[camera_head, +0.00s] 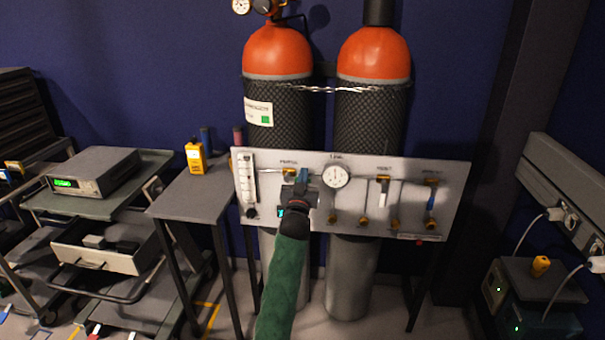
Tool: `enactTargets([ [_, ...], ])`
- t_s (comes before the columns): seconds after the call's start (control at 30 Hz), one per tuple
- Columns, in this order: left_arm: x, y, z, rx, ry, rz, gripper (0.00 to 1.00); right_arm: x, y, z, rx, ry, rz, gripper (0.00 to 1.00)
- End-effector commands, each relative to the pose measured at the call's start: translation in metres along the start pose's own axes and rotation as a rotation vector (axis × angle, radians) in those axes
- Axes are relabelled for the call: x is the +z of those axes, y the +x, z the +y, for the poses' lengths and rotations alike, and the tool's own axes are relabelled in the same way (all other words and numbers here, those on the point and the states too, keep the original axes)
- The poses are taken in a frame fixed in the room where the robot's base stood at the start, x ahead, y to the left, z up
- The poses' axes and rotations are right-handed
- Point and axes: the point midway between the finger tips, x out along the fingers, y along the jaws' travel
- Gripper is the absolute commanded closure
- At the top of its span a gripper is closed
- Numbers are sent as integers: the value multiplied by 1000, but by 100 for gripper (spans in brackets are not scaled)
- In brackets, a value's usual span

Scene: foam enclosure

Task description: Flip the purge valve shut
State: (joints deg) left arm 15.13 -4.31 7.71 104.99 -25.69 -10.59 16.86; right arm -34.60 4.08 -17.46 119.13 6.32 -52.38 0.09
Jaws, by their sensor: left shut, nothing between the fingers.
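A light grey valve panel (270,218) stands in front of two gas cylinders. Small labels sit above its valves; they are too blurred to read surely. A valve with a yellow body (289,172) is at the panel's upper left, under a label that looks like the purge one. My left gripper (302,178), on a green-sleeved arm, is shut and empty in front of the panel, just right of and below this valve. It hides part of the panel there, and I cannot see the valve's handle or whether they touch. My right gripper is not in view.
A round gauge (336,176) is close right of my gripper. Farther right are a white-handled valve (384,188) and a blue-handled valve (431,198). A flow tube (247,180) is at the panel's left. A small table (188,197) with a yellow device stands left.

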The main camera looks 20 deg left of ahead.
Motion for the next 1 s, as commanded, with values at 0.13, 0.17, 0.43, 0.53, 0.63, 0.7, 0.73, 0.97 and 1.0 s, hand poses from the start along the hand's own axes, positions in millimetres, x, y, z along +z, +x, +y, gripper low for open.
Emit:
enactTargets([
  [0.13,10,-4,0,0,1,0,100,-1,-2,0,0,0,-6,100],
  [0.17,12,-4,0,0,1,0,100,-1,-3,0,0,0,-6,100],
  [0.43,14,-5,0,0,1,1,100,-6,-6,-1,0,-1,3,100],
  [0.53,14,-5,0,0,1,1,100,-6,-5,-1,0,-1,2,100],
  [0.63,14,-5,0,1,4,1,100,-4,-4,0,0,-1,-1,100],
  [0.7,14,-6,0,4,10,1,100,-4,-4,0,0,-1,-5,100],
  [0.73,15,-6,0,5,15,1,100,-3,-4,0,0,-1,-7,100],
  [0.97,17,-6,0,20,58,1,100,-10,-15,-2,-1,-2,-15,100],
  [1.0,18,-6,0,22,63,0,100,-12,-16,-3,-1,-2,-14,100],
])
